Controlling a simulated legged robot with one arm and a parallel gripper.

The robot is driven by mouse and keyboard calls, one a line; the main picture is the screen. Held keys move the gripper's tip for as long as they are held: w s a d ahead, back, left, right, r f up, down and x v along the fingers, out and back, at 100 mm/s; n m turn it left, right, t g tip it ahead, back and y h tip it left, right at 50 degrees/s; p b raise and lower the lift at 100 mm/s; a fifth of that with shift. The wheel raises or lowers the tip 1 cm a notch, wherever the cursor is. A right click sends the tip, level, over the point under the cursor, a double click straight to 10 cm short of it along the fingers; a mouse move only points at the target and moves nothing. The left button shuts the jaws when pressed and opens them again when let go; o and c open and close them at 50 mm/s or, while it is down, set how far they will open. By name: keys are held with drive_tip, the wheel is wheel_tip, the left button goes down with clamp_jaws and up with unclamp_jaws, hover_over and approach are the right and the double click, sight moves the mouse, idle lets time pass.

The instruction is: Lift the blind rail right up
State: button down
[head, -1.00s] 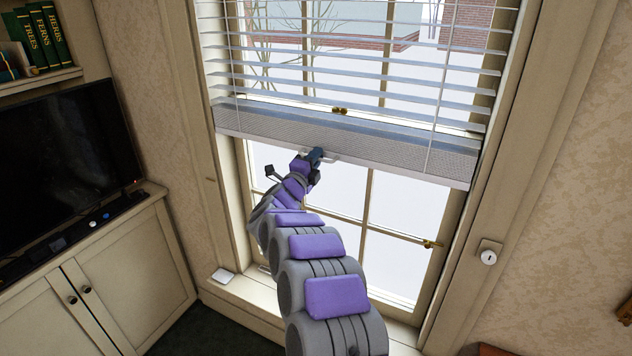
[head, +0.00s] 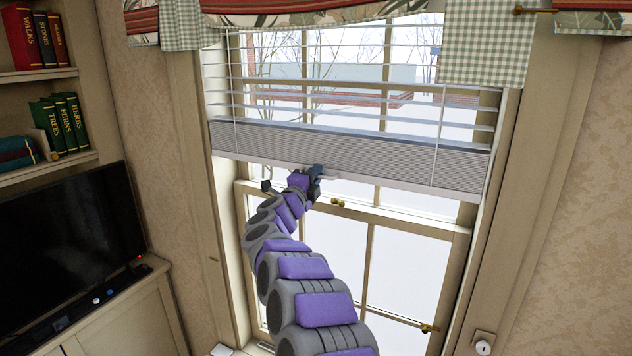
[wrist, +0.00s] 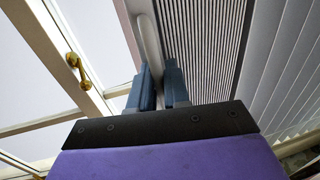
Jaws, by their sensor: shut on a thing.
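The blind rail (head: 345,158) is a wide pale bar with a stack of gathered slats above it. It hangs across the upper part of the window, just above the sash's meeting bar. A pale handle (head: 325,175) sticks out from its lower edge, and the same handle shows in the wrist view (wrist: 148,42). My gripper (head: 314,172) is at this handle. In the wrist view my gripper's two blue fingers (wrist: 160,85) are shut on the handle from either side. The fingers hide part of the handle.
Open slats (head: 350,98) hang above the rail, under a checked and floral valance (head: 480,60). A brass catch (head: 338,202) sits on the sash bar below. A television (head: 70,250) and bookshelves stand on the left. The window below the rail is uncovered.

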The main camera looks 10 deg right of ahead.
drive_tip(key=shift+a+r, duration=0.1)
drive_tip(key=shift+a, duration=0.05)
drive_tip(key=c, duration=1.4)
unclamp_jaws()
drive_tip(key=shift+w, duration=0.1)
drive_tip(key=shift+o, duration=0.4)
drive_tip(key=shift+a, duration=0.3)
drive_tip(key=b+v, duration=0.2)
drive_tip(key=v, duration=1.5)
drive_tip(key=shift+a+f, duration=0.15)
drive_tip(key=shift+f, duration=0.1)
